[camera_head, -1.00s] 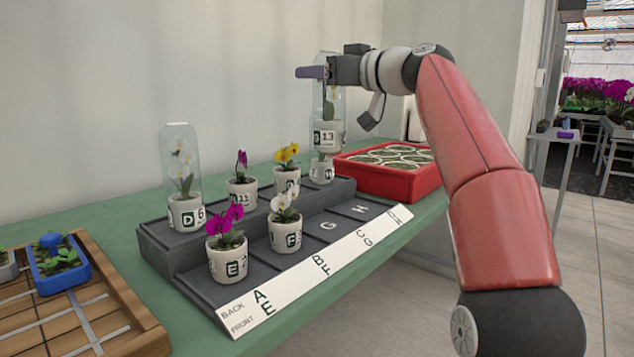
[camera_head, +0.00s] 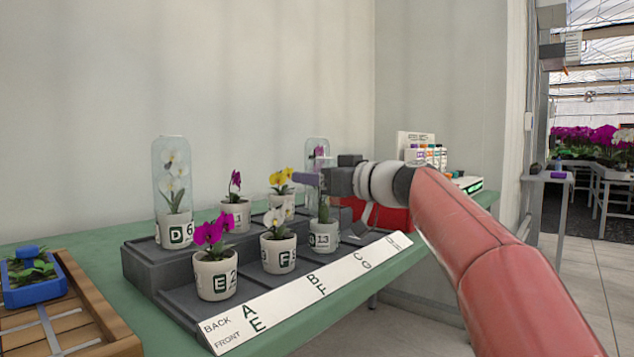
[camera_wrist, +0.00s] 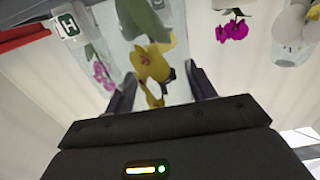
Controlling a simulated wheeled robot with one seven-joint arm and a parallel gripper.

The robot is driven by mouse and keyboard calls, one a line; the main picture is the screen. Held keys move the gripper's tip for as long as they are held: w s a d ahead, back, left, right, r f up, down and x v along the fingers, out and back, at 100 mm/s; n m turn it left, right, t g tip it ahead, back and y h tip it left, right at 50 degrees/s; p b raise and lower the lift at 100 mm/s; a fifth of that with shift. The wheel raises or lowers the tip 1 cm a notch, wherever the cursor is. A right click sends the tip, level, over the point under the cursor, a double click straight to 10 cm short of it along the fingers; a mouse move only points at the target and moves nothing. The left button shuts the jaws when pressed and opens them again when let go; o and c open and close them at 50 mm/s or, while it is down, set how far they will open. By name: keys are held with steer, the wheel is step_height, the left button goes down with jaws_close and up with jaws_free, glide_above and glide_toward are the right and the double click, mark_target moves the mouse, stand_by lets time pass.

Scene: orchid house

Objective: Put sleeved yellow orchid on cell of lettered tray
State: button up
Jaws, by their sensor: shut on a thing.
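My gripper (camera_head: 312,180) is shut on the sleeved yellow orchid, whose yellow bloom (camera_wrist: 150,65) shows between the fingers in the wrist view. Its white pot (camera_head: 322,237), marked 13, is upright at the front row of the lettered tray (camera_head: 290,305), right of pot F (camera_head: 278,254), over or in the cell by letter G. I cannot tell whether its base touches the cell. My gripper and arm hide the upper sleeve and bloom in the head view.
Pot E (camera_head: 216,274) stands front left. Sleeved pot D (camera_head: 174,230), a magenta orchid pot (camera_head: 236,215) and an unsleeved yellow orchid (camera_head: 281,178) stand behind. A sleeved magenta orchid (camera_head: 318,152) is close behind my gripper. The red crate (camera_head: 385,218) is partly hidden.

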steer(key=shift+f, duration=0.15)
steer(key=o, duration=1.5)
steer(key=shift+r, duration=0.2)
steer(key=shift+s+d+f, duration=0.1)
steer(key=shift+s+d, duration=0.05)
steer(key=shift+d, duration=0.15)
steer(key=b+v, duration=0.2)
steer(key=v, duration=0.9)
steer(key=shift+s, duration=0.2)
steer(key=shift+d, duration=0.1)
